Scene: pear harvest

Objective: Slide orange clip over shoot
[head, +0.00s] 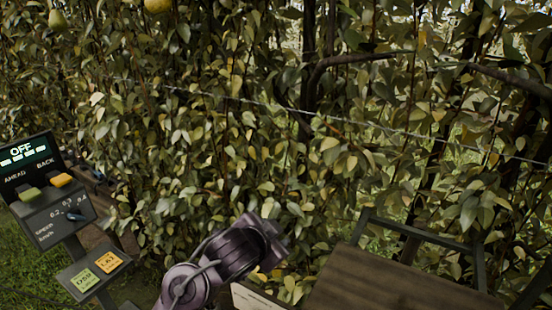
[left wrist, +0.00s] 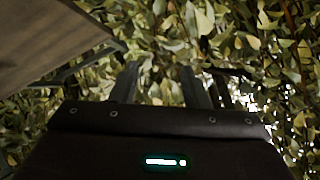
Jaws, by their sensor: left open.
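No orange clip can be made out in either view. No single shoot stands out; the leafy hedge (head: 240,130) fills the head view, with thin stems and darker branches among green and yellow leaves. My left gripper (left wrist: 161,88) shows in the left wrist view with its two dark fingers apart and nothing visible between them. Leaves (left wrist: 225,40) lie beyond its fingertips. In the head view one of my purple-grey arms reaches up from the bottom centre towards the foliage; its fingers cannot be made out there. My right gripper is not in view.
A control panel (head: 45,212) reading OFF stands at the left. A brown board (head: 400,285) with dark metal frame bars (head: 420,232) is at the lower right. A wire (head: 245,99) crosses the hedge. Pears (head: 57,20) hang at the top left. Grass shows at lower left.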

